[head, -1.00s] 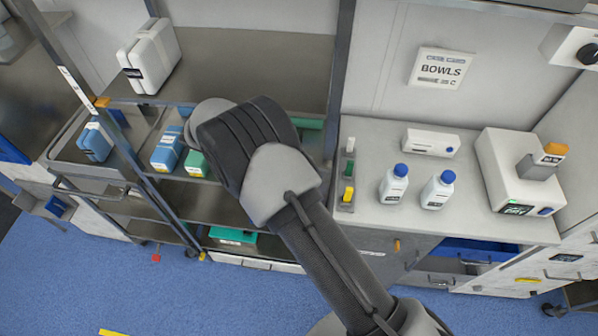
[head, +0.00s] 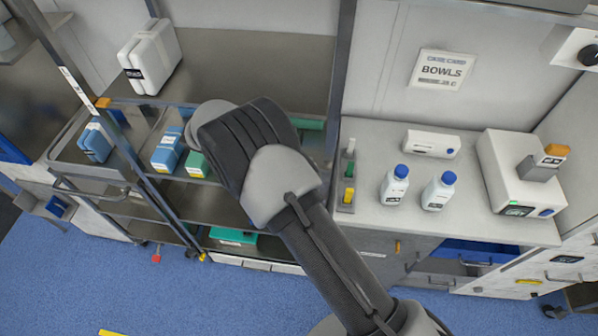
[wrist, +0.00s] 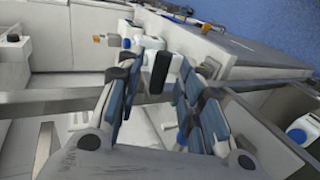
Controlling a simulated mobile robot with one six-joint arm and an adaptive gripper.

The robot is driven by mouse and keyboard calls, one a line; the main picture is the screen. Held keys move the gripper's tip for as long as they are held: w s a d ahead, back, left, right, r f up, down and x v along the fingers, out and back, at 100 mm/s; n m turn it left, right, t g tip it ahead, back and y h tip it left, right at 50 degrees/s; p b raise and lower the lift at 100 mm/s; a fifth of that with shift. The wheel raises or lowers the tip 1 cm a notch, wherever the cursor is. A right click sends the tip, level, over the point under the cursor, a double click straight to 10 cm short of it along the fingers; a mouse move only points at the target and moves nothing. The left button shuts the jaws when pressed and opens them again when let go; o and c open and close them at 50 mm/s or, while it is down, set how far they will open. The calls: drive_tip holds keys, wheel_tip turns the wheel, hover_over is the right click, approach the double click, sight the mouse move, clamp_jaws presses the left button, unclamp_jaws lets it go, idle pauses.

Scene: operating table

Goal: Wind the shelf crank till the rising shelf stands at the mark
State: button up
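A metal shelf rack (head: 230,98) stands left of centre in the head view. A white marked strip (head: 78,90) runs along its slanting left post, with an orange piece (head: 102,102) at the strip's lower end, level with a shelf edge. I cannot tell for sure which is the mark. My gripper is hidden behind my own arm in the head view. In the wrist view my gripper (wrist: 158,85) has its blue-padded fingers apart, and a black upright grip (wrist: 161,70), likely the crank handle, stands between them. Gaps show on both sides of it.
Blue boxes (head: 168,150) and a white case (head: 150,58) stand on the rack. To the right, a counter (head: 375,140) holds two blue-capped bottles (head: 395,186) and a white device (head: 512,170). The blue floor (head: 200,305) in front is mostly clear.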

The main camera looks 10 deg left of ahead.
drive_tip(key=shift+a, duration=0.1)
drive_tip(key=v, duration=0.7)
drive_tip(key=shift+r, duration=0.15)
drive_tip(key=d+r+y+p, duration=0.7)
drive_tip(key=d+r+y, duration=0.4)
drive_tip(key=r+y, duration=0.35)
drive_tip(key=f, duration=0.5)
drive_tip(key=a+f+b, duration=0.1)
drive_tip(key=f, duration=1)
drive_tip(key=shift+s+a+f, duration=0.25)
drive_tip(key=shift+a, duration=0.15)
drive_tip(key=shift+c, duration=0.3)
